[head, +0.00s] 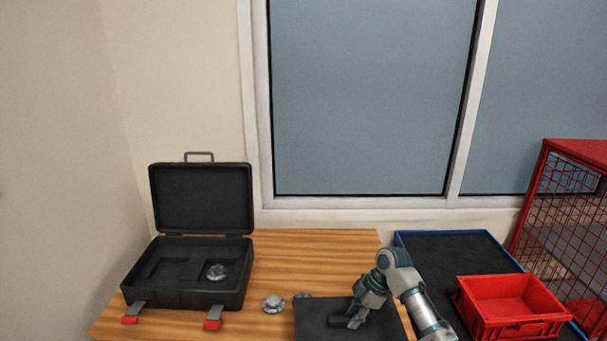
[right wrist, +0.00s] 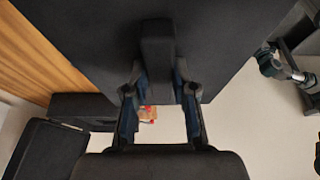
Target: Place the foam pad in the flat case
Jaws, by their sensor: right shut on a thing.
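The foam pad (head: 312,322) is a flat dark sheet with a raised grip bar, at the bottom of the head view. My right gripper (head: 352,320) is shut on that bar. In the right wrist view the pad (right wrist: 220,40) fills the upper middle, with the bar between the two fingers (right wrist: 160,88). The flat case (head: 180,298) stands open at the left of the table, its lid upright at the back. Its dark insert has an empty recess at left and a round metal part (head: 216,271) at right. My left gripper is not in view.
Two metal round parts, one (head: 273,303) clear and one (head: 302,296) partly hidden, lie between case and pad. Right of the wooden table (head: 310,255) are a blue-edged dark surface (head: 455,250), a red bin (head: 510,300) and a red mesh cage (head: 565,210). The table behind the pad is clear.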

